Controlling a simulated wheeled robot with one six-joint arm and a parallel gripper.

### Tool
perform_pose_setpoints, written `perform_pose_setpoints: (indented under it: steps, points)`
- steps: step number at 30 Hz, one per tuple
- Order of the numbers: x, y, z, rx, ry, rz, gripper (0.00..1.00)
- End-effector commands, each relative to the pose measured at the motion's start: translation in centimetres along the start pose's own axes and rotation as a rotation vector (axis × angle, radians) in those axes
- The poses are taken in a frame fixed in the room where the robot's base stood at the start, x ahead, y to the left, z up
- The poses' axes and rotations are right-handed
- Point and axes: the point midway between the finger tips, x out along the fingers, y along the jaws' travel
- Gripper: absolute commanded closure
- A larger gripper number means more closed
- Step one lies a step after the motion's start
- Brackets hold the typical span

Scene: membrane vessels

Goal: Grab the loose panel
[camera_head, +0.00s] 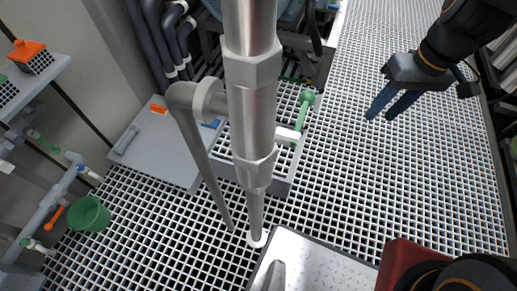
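A flat grey panel (165,148) lies at the left, over the floor grating, with a bar handle (127,140) near its left edge and an orange piece on top. A lighter speckled plate (318,262) with a raised grey handle shows at the bottom, cut off by the frame. I cannot tell for sure which of the two is the loose panel. My gripper (380,117) is at the upper right, above the grating and well apart from both. Its two blue fingers are parted with nothing between them.
A steel pipe (250,110) with a lever stands in the middle and hides part of the view. Behind it is a grated frame with a green-handled valve (303,108). A green bucket (88,214) and piping are at the left. Grating (400,180) at right is clear.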

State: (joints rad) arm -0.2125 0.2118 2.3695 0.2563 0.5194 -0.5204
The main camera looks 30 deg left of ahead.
Motion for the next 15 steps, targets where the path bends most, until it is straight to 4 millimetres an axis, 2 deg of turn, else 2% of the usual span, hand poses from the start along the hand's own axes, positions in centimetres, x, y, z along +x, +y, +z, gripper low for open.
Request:
perform_pose_setpoints:
  steps: [1, 15]
  points:
    - [2.9, -0.3, -1.5, -0.048, 0.003, -0.011, 0.67]
    - [19.6, -6.3, -11.7, -0.493, 0.068, -0.099, 0.67]
